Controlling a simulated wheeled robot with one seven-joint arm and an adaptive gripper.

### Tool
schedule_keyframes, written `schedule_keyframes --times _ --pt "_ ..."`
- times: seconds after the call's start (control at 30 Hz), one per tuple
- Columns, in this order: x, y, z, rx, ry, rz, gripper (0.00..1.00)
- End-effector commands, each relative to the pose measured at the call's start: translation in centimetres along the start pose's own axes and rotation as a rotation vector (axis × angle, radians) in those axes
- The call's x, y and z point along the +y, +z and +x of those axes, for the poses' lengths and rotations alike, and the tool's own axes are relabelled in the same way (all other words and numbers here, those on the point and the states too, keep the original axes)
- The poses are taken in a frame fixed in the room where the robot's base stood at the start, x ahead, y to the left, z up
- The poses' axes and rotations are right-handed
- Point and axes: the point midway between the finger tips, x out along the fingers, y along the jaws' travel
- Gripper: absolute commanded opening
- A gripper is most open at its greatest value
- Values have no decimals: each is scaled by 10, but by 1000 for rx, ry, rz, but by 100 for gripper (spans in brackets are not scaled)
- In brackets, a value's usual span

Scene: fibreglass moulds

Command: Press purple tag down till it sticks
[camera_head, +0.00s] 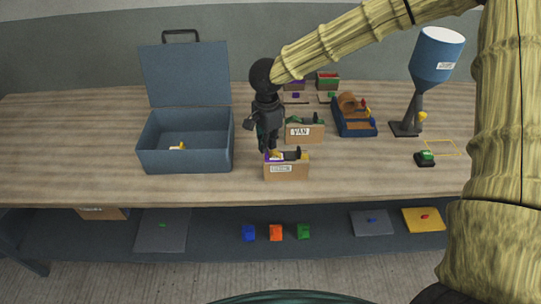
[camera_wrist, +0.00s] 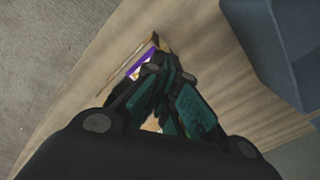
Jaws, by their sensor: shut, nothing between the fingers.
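A purple tag (camera_head: 267,156) shows at the upper left edge of a cardboard box (camera_head: 286,172) near the front of the bench. The box has a white label on its front and dark items on top. My gripper (camera_head: 268,148) points down just over the tag's end of the box, with its fingers together and nothing between them. In the wrist view, the fingertips (camera_wrist: 158,72) are beside the purple tag (camera_wrist: 142,63). The fingers hide part of the tag and box, and I cannot tell whether they touch the tag.
An open blue-grey case (camera_head: 187,160) stands left of the gripper. A box labelled VAN (camera_head: 304,133) is close behind the tagged box. Bare bench lies right of the tagged box.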

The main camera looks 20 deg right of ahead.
Motion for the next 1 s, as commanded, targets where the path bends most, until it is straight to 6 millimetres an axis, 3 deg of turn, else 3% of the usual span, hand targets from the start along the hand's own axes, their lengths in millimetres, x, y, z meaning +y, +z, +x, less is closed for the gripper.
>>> schedule_keyframes --times 1.0 --pt "0 0 8 0 1 0 0"
